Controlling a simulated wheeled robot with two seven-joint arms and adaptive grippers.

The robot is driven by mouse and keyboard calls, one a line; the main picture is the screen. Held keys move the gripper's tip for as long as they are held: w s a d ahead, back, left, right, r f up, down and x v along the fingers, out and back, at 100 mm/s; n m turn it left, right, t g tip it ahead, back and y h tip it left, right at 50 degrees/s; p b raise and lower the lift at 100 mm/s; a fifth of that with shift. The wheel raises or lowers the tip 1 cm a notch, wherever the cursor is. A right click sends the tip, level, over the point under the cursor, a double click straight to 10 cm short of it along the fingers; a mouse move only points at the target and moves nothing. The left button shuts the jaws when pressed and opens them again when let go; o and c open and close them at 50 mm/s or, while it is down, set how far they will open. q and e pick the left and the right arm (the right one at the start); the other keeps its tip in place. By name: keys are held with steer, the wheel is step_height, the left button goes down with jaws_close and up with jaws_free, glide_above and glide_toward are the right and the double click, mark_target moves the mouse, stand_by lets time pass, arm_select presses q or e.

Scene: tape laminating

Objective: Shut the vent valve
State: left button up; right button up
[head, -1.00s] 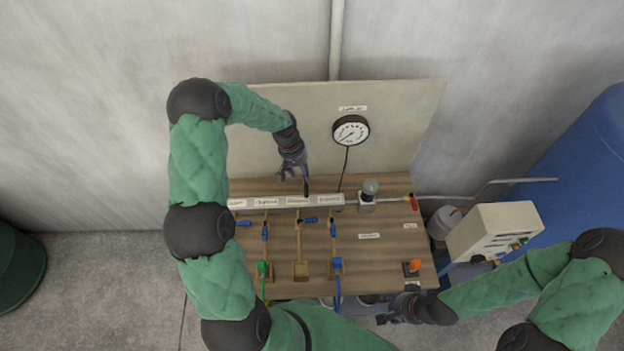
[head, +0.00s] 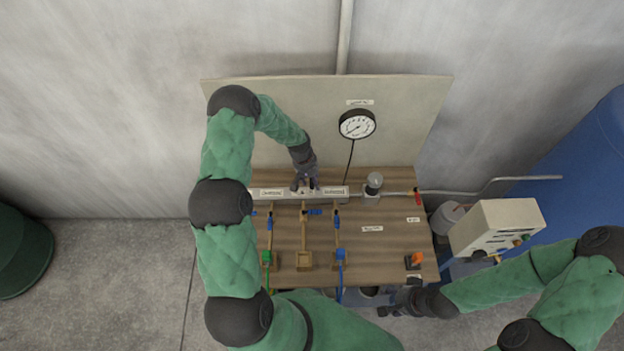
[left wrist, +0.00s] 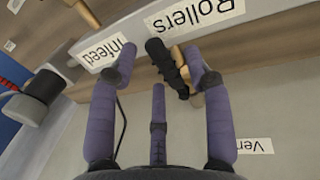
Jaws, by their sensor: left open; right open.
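The valve with a black ribbed handle (left wrist: 165,62) sits on a brass-coloured stem at the manifold, between the "Infeed" label (left wrist: 103,50) and the "Rollers" label (left wrist: 197,14) in the left wrist view. A cut-off label starting "Ver" (left wrist: 252,146) is on the pale surface nearby. My left gripper (left wrist: 160,72) is open, its purple fingers on both sides of the black handle; contact is unclear. In the head view, my left gripper (head: 306,186) is over the manifold (head: 333,191) and hides that handle. My right gripper (head: 392,307) is open at the board's front right edge.
Blue-handled valves (head: 313,212) stand just in front of the manifold. A pressure gauge (head: 357,124) hangs on the backboard (head: 405,110). A red handle (head: 417,197) and an orange knob (head: 416,258) are at the right. The right middle of the wooden board (head: 380,245) is clear.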

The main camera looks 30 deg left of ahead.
arm_select(q)
jaws_close()
steer(key=shift+s, duration=0.1)
steer(key=a+m+g+b, duration=0.1)
steer(key=a+m+b, duration=0.2)
steer(key=m+b, duration=0.2)
steer(key=w+a+m+g+b, duration=0.1)
steer(key=a+m+b, duration=0.3)
steer(key=m, duration=0.7)
steer(key=shift+g+b, duration=0.5)
steer(key=shift+b, duration=0.75)
steer(key=shift+w+m, duration=0.15)
steer(key=shift+m, duration=0.15)
